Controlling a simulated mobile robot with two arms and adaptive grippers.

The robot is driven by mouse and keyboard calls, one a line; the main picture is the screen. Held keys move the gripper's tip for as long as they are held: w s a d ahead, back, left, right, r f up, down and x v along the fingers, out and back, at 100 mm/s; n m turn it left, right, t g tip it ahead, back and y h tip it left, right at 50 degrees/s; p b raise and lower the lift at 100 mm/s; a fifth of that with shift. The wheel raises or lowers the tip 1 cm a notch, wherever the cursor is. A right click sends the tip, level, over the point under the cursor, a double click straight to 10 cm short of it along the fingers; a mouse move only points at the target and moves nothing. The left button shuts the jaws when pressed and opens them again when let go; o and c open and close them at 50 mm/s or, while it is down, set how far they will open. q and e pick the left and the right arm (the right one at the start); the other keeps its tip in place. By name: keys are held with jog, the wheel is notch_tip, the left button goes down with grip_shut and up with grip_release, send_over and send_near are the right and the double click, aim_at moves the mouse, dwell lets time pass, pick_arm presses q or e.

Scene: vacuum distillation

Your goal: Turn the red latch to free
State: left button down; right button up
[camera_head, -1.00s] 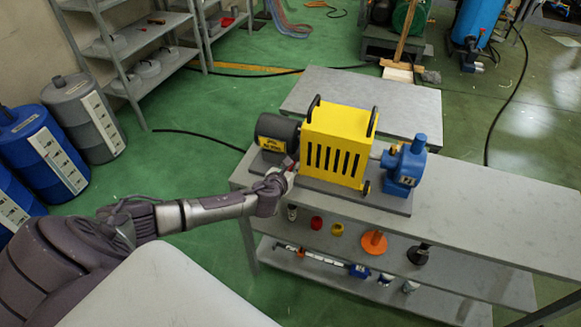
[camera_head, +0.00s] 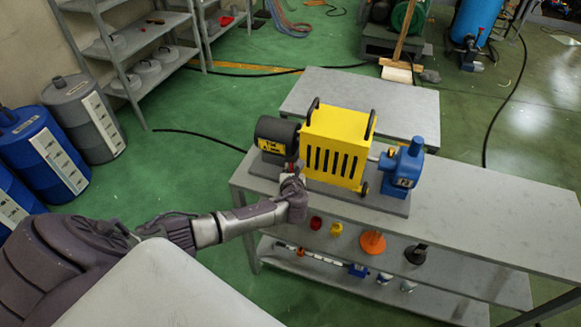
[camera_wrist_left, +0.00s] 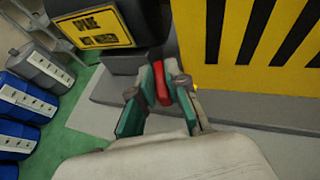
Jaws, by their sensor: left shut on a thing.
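The red latch (camera_wrist_left: 161,84) sits low between the dark motor (camera_head: 277,137) and the yellow slotted guard (camera_head: 338,146) of the pump unit. In the left wrist view it stands between the two teal-lined fingers of my left gripper (camera_wrist_left: 160,86), which is shut on it. In the head view my left gripper (camera_head: 292,180) reaches the front of the unit, and only a small red bit of the latch shows above it. My right gripper is in neither view.
The unit stands on a grey bench (camera_head: 470,217), with a blue pump (camera_head: 402,165) at its right end. The bench's lower shelf holds a red cap, a yellow cap and an orange flanged part (camera_head: 372,242). Blue drums (camera_head: 42,150) stand at left. The bench top is clear at right.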

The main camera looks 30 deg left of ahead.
pick_arm(q)
jog(key=n+g+y, duration=0.2)
jog(key=n, duration=0.1)
jog(key=shift+w+d+f+y+b, duration=0.1)
jog(key=shift+w+d+y+b, duration=0.1)
jog(key=shift+y+b, duration=0.1)
jog(key=shift+n+g+y+b, duration=0.5)
jog(key=shift+n+g+y, duration=0.1)
jog(key=shift+n+g, duration=0.3)
jog(key=n+g+b, duration=0.1)
jog(key=n+g+y+b, duration=0.1)
jog(key=shift+w+f+g, duration=0.1)
jog(key=shift+w+g, duration=0.05)
jog(key=shift+g, duration=0.15)
jog(key=shift+r+n+g+y+b, duration=0.2)
jog(key=shift+n+g+y+b, duration=0.3)
jog(key=shift+n+g+b, duration=0.75)
jog(key=c, duration=1.2)
grip_release()
jog(key=shift+o, duration=0.2)
